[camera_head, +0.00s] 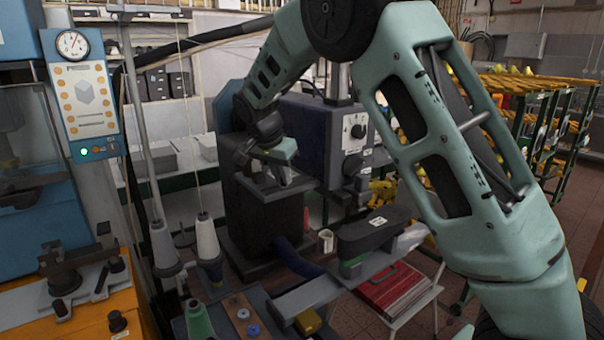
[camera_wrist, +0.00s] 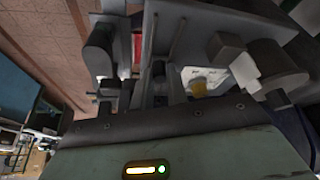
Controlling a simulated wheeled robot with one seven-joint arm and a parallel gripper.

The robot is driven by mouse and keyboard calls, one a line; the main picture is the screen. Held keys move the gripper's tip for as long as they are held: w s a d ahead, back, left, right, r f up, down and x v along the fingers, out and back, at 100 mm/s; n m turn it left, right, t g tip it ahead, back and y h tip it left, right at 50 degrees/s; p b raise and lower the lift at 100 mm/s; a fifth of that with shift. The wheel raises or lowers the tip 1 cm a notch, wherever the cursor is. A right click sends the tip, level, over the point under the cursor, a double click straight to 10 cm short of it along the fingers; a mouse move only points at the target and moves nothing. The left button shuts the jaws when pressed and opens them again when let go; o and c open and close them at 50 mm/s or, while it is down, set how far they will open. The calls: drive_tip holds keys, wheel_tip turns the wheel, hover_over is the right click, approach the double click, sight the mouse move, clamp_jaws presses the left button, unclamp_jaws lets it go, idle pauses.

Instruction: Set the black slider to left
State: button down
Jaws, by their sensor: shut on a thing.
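My gripper (camera_head: 282,178) is low over the top plate of the dark machine in the middle of the head view. Its jaws are closed on a small dark part there, which I take to be the black slider; the fingers mostly hide it. In the wrist view my gripper (camera_wrist: 163,85) shows at the centre, with dark metal parts close around the fingertips. The slider's exact position along its track cannot be made out in either view.
The dark machine (camera_head: 258,215) has a control box with knobs (camera_head: 355,130) to its right. A blue machine with a gauge (camera_head: 72,44) stands at the left. Thread cones (camera_head: 207,238) and a red case (camera_head: 393,288) are in front. Racks (camera_head: 535,110) stand at the right.

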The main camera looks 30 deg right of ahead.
sight(268, 191)
drive_tip(key=a, duration=0.5)
drive_tip(key=shift+s+a, duration=0.1)
drive_tip(key=shift+a, duration=0.05)
drive_tip(key=c, duration=1.6)
unclamp_jaws()
drive_tip(key=shift+a, duration=0.15)
drive_tip(key=shift+c, duration=0.2)
drive_tip(key=b+v, duration=0.3)
drive_tip(key=v, duration=1.4)
drive_tip(key=shift+r+b, duration=0.15)
drive_tip(key=shift+b, duration=0.2)
drive_tip(key=shift+s, duration=0.1)
